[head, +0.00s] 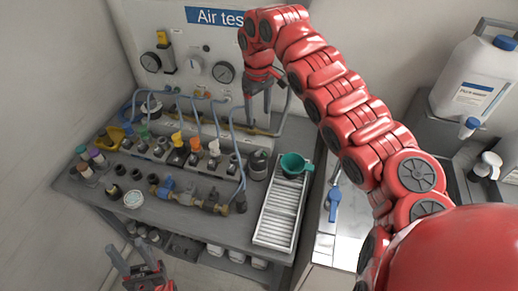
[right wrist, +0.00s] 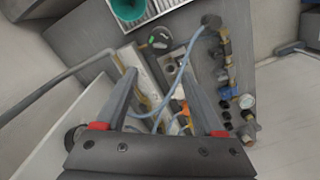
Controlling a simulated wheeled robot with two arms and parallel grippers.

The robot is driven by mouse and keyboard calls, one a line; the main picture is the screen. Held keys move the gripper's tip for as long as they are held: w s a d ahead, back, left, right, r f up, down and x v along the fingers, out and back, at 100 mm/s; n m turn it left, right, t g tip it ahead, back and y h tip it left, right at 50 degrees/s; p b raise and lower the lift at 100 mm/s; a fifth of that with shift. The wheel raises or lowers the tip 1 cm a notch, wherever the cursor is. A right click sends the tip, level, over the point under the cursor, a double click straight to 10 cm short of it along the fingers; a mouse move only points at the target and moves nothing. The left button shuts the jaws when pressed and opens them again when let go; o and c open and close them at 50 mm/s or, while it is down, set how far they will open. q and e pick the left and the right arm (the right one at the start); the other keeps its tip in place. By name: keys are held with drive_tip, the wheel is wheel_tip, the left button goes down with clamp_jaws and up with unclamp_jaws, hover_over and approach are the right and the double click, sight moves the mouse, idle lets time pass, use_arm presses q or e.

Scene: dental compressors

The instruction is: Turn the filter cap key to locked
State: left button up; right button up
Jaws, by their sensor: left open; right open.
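No part is clearly marked as the filter cap key. A dark round cap (right wrist: 160,40) with small coloured marks may be it; the same dark canister seems to be the one at the bench's right end (head: 259,164). I cannot read whether it is locked. My right gripper (head: 258,118) is open and empty in front of the air test panel, behind and above that canister. In the right wrist view its two fingers (right wrist: 160,82) are spread, with hoses and fittings beyond and the cap past the tips. My left gripper (head: 130,255) is open at the bottom left, below the bench's front edge.
A row of valves with coloured knobs (head: 180,148) and blue hoses fills the bench (head: 95,205). A white ribbed tray (head: 277,218) holds a teal funnel (head: 296,164). A brass fitting assembly (head: 190,197) lies in front. A white jug (head: 475,75) stands at right.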

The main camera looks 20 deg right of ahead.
sight(259, 152)
wheel_tip(259, 152, down, 16)
drive_tip(key=p, duration=0.4)
drive_tip(key=shift+r, duration=0.25)
drive_tip(key=shift+f, duration=0.4)
drive_tip(key=shift+c, duration=0.2)
clamp_jaws()
drive_tip(key=shift+p, duration=0.3)
